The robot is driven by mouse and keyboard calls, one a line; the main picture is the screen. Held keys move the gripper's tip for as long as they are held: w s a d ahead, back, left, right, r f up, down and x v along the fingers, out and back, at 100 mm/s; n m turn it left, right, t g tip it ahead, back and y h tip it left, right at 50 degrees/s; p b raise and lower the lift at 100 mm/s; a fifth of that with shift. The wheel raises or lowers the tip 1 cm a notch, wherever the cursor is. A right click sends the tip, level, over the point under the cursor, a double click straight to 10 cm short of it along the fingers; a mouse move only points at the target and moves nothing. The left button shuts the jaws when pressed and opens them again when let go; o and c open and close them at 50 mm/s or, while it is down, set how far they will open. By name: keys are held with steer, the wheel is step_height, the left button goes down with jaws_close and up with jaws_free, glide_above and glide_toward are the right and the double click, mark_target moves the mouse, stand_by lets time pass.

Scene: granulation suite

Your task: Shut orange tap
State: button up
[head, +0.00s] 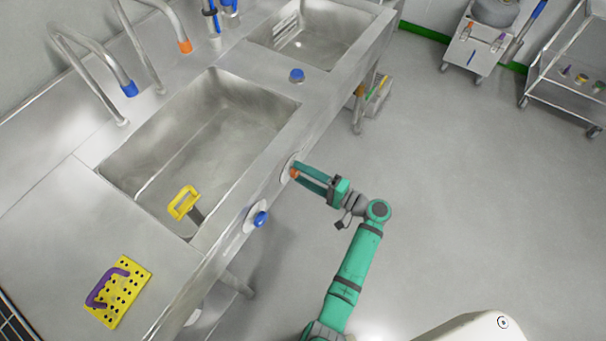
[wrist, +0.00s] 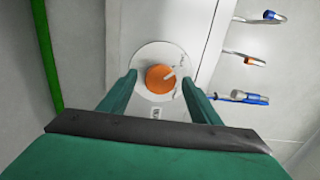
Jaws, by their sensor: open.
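The orange tap knob (wrist: 161,79) sits on a round pale plate (wrist: 150,58) on the front face of the sink unit. A light pointer mark on the knob points to the upper right in the wrist view. In the head view the knob (head: 294,173) is partly hidden by my gripper. My gripper (head: 311,177) is open, and in the wrist view its two fingers (wrist: 158,88) reach to either side of the knob. I cannot tell whether they touch it.
A blue knob (head: 261,219) sits on the same front face, nearer. Spouts with a blue tip (head: 130,89) and an orange tip (head: 185,47) stand behind the sink basin (head: 220,115). A yellow-handled tool (head: 184,203) lies in the basin.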

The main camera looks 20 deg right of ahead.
steer(key=v, duration=1)
steer(key=shift+s+d, duration=0.25)
steer(key=shift+s, duration=0.05)
steer(key=s+a+f+g+h, duration=0.1)
steer(key=s+a+f+h, duration=0.1)
steer(key=s+a+f, duration=0.3)
steer(key=s+a+f+m+g+h, duration=0.1)
steer(key=a+f+g+h, duration=0.15)
steer(key=f, duration=0.45)
steer(key=s+a+f+g+h, duration=0.1)
steer(key=s+a+f+h, duration=0.15)
steer(key=f, duration=0.35)
steer(key=s+a+n+h, duration=0.2)
steer(key=s+a+h, duration=0.1)
steer(key=s, duration=0.3)
steer(key=s+a+r+n+t, duration=0.2)
steer(key=s+a+r+n, duration=0.1)
steer(key=r, duration=0.5)
steer(key=s+a+r+n+t, duration=0.1)
steer(key=s+a+r+n, duration=0.2)
steer(key=r, duration=0.6)
steer(key=s+a+r+n+t+h, duration=0.1)
steer(key=s+a+r+n+t, duration=0.1)
steer(key=s+a+r, duration=0.3)
step_height(320, 180, up, 4)
steer(key=shift+a+r+n+t, duration=0.25)
steer(key=shift+a+n+t, duration=0.1)
steer(key=shift+n, duration=0.25)
steer(key=c, duration=0.7)
steer(key=shift+o, duration=0.2)
